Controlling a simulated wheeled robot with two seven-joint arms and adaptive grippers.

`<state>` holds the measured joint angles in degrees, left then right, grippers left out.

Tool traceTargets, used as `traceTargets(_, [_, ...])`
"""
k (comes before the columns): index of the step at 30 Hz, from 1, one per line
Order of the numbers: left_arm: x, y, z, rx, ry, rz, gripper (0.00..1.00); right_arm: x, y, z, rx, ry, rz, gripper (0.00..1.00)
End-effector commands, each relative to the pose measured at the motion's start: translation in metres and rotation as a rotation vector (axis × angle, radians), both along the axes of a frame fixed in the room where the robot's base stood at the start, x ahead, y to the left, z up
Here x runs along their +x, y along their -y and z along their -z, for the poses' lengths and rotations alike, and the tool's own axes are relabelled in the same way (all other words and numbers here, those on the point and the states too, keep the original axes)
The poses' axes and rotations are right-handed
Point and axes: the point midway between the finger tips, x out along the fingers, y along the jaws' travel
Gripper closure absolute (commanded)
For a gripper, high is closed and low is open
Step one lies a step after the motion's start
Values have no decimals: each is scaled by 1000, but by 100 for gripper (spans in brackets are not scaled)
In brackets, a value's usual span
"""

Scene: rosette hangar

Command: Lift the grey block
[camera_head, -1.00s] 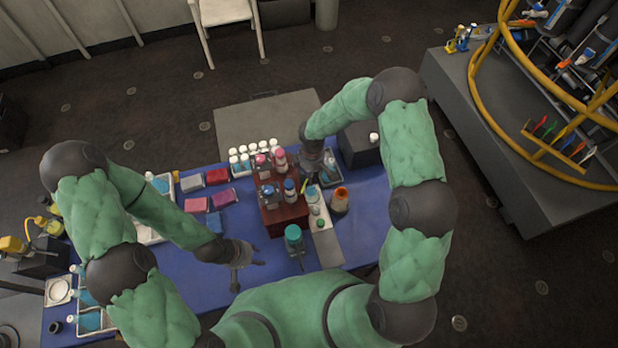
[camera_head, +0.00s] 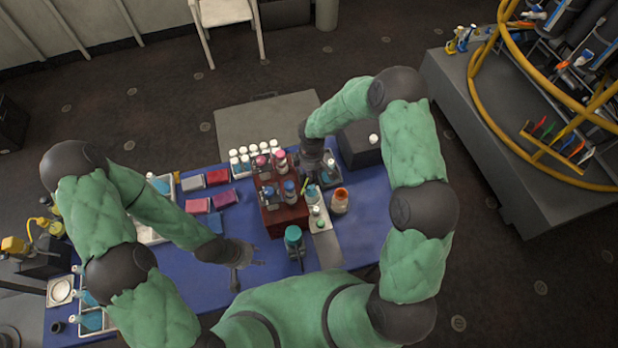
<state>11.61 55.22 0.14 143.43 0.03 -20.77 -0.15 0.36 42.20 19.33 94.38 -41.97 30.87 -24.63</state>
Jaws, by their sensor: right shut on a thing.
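A grey block (camera_head: 192,181) lies on the blue table top, beside a red block (camera_head: 217,176) and left of the wooden rack. My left gripper (camera_head: 246,275) is open and empty over the near part of the table, below and right of the grey block. My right gripper (camera_head: 313,166) reaches down behind the rack, near a dark tray (camera_head: 334,181). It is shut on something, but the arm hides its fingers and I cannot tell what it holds. It is well apart from the grey block.
Pink, magenta and blue blocks (camera_head: 223,197) lie near the grey one. A red-brown rack (camera_head: 287,219) with bottles stands mid-table. A teal-capped bottle (camera_head: 293,237) and an orange-topped jar (camera_head: 340,201) stand nearby. A dark box (camera_head: 360,146) is at the back right.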

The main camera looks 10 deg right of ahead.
Motion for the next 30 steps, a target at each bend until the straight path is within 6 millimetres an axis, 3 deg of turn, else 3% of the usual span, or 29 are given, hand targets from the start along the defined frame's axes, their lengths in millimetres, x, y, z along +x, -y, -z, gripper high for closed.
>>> traceTargets(22, [0, 0, -21, 0, 0, 0, 60, 1, 0, -34, 1, 2, -1, 91])
traceTargets(28, [0, 0, -21, 0, 0, 0, 60, 1, 0, -34, 0, 1, -1, 91])
traceTargets(29, [0, 0, -21, 0, 0, 0, 60, 1, 0, -34, 0, 1, -1, 67])
traceTargets(30, [0, 0, -21, 0, 0, 0, 60, 0, 0, -34, 0, 1, -1, 56])
